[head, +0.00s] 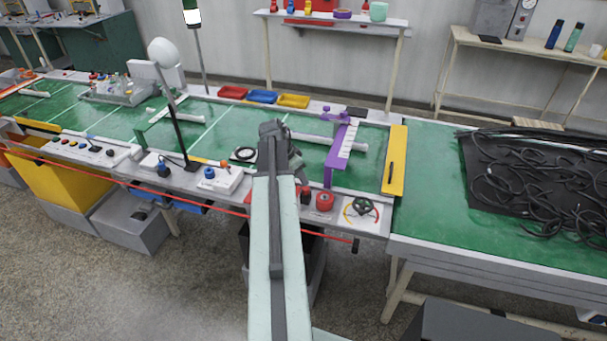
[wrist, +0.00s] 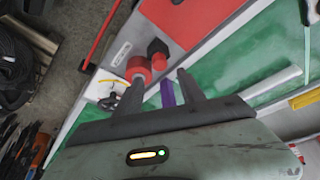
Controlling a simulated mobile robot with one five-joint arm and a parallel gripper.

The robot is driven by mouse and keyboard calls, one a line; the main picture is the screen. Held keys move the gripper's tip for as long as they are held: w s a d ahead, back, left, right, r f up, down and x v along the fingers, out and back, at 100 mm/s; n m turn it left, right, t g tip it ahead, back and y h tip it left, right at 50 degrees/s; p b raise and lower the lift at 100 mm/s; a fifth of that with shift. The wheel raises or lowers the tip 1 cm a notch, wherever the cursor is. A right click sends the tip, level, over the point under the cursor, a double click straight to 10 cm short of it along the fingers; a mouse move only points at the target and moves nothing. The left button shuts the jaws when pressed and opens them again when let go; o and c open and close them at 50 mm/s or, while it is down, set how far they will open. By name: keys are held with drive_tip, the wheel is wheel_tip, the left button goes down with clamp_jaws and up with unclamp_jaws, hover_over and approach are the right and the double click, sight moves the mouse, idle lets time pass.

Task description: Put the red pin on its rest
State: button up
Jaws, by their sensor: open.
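My gripper (wrist: 160,82) is open in the wrist view, its two dark fingers apart with nothing held between them. In the head view the end of my arm (head: 278,150) is over the front part of the green bench, and its fingertips are hidden. A red round knob (head: 324,200) stands on the front ledge; in the wrist view it (wrist: 138,68) is just beyond the left finger. A dark red hexagonal piece (wrist: 158,50) is beside it, ahead of the gap. I cannot tell which piece is the red pin, nor pick out its rest.
A purple stand (head: 341,155) rises right of my arm. A handwheel (head: 361,208) with a coloured scale is on the ledge. A yellow plate (head: 396,150) lies farther right. Black hoses (head: 535,180) cover a dark mat. A lamp arm (head: 178,130) stands left.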

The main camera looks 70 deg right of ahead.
drive_tip(key=p+v, duration=0.2)
drive_tip(key=v, duration=0.2)
drive_tip(key=shift+w+a+r+p, duration=0.1)
drive_tip(key=shift+a+r+p, duration=0.1)
drive_tip(key=shift+r+p, duration=0.15)
drive_tip(key=w+a+f+n+t+y, duration=0.15)
drive_tip(key=w+a+n, duration=1.05)
drive_tip(key=w+a, duration=1.4)
drive_tip(key=w+a+n+y, duration=0.2)
drive_tip(key=a+n, duration=1)
drive_tip(key=a, duration=2.5)
drive_tip(key=shift+f+n+t, duration=0.15)
drive_tip(key=shift+n+t, duration=0.25)
drive_tip(key=shift+t, duration=0.05)
drive_tip(key=shift+w, duration=0.15)
